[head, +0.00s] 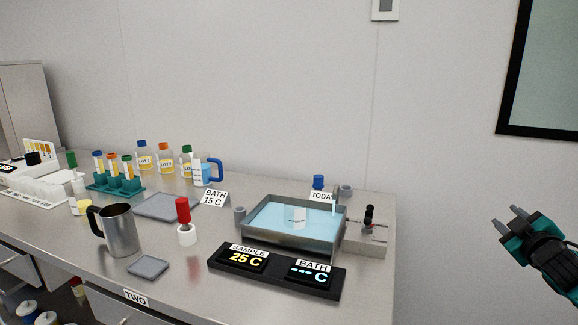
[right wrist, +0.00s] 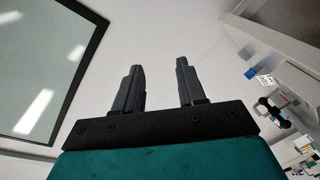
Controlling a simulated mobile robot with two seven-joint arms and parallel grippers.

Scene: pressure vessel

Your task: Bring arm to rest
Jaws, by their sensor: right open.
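My right gripper (head: 508,221) is raised at the right of the head view, in the air beyond the right end of the bench, apart from everything. In the right wrist view its two dark fingers (right wrist: 158,82) stand apart with nothing between them. Only wall lies behind them there. My left gripper does not show in either view.
The steel bench (head: 180,290) holds a blue water bath (head: 270,217), SAMPLE and BATH displays (head: 275,268), a metal jug (head: 120,230), a red-topped item (head: 184,215), a tube rack (head: 115,185) and bottles. A dark-framed panel (head: 548,75) hangs on the wall. Space around my right gripper is clear.

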